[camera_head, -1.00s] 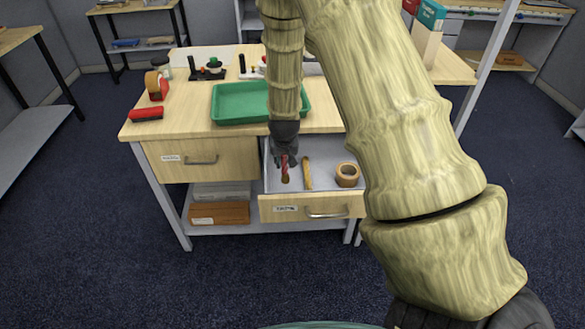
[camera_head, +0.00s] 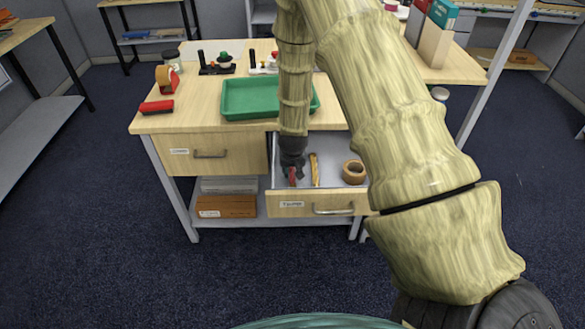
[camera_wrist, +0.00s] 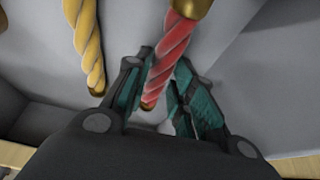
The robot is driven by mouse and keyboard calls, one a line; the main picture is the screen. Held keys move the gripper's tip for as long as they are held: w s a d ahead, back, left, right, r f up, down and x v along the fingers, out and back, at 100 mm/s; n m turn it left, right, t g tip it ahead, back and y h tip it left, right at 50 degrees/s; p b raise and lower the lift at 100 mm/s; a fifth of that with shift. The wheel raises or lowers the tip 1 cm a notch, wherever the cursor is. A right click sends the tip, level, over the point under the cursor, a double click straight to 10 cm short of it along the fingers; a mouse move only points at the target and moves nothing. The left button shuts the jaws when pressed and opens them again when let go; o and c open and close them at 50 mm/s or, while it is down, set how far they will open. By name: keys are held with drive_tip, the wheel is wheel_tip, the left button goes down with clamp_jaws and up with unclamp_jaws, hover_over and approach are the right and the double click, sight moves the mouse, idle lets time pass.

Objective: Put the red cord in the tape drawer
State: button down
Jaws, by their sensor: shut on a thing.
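The red cord (camera_wrist: 172,57) is a short twisted red length with brass-coloured ends. My gripper (camera_wrist: 163,92) is shut on it, one finger on each side, in the wrist view. In the head view the red cord (camera_head: 293,177) and my gripper (camera_head: 292,172) are down inside the open right-hand drawer (camera_head: 300,205), at its left side. I cannot tell whether the cord touches the drawer floor. The drawer has a label too small to read surely. A yellow twisted cord (camera_head: 315,170) and a roll of tan tape (camera_head: 354,172) lie in it.
The left drawer (camera_head: 208,154) is shut. A green tray (camera_head: 250,99), a red stapler-like object (camera_head: 156,106) and a tape dispenser (camera_head: 167,78) stand on the tabletop. The drawer walls surround my gripper closely on the left.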

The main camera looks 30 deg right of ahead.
drive_tip(key=shift+f, duration=0.15)
drive_tip(key=c, duration=1.2)
unclamp_jaws()
drive_tip(key=b+v, duration=0.2)
drive_tip(key=v, duration=1)
